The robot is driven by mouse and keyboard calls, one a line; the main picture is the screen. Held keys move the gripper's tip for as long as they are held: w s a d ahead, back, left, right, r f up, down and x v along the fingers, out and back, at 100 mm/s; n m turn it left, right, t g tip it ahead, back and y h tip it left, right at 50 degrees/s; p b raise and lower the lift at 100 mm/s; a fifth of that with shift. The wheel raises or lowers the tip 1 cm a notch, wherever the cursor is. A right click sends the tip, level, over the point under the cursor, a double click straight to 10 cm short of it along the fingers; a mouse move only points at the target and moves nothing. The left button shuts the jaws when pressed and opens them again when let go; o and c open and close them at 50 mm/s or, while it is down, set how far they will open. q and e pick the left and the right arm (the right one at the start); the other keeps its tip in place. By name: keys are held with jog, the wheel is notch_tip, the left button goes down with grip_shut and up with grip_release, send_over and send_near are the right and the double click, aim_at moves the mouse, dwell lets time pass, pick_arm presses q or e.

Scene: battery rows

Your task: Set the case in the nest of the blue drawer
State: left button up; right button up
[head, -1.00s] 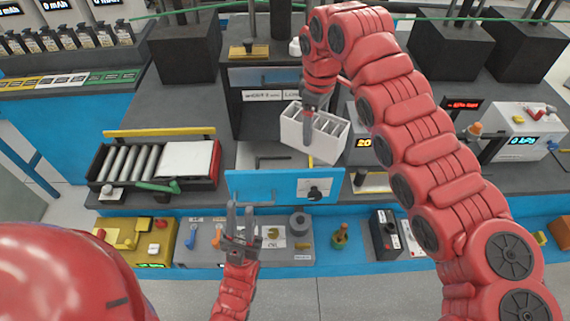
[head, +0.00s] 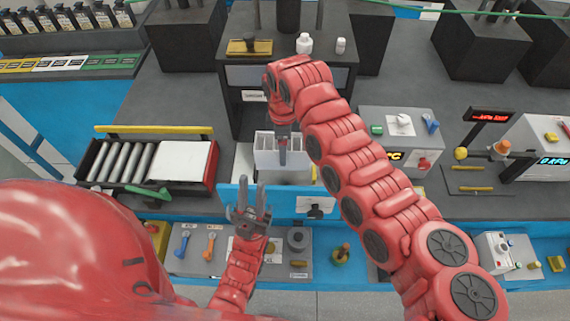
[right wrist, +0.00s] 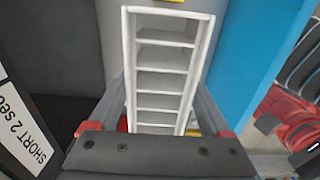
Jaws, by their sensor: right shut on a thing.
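The white case (head: 264,150), with several compartments, is held by my right gripper (head: 283,152) over the open blue drawer (head: 287,203). In the right wrist view the case (right wrist: 163,68) is between the two fingers, its compartments facing the camera. The blue drawer front (right wrist: 230,55) is to its right there. The nest is mostly hidden by the case and arm; I cannot tell whether the case touches the drawer floor. My left gripper (head: 251,199) is open and empty at the drawer front, left of its black handle (head: 317,207).
A roller conveyor (head: 150,165) stands left of the drawer. A grey box with a display (head: 402,125) stands to the right. The cabinet top (head: 275,52) behind carries small white bottles. A lower shelf with tools (head: 210,245) lies in front.

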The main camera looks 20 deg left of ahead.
notch_tip(320, 180, down, 7)
jog(key=shift+s+f+p, duration=0.15)
jog(key=shift+f+p, duration=0.05)
jog(key=shift+p, duration=1.05)
jog(key=shift+f, duration=0.2)
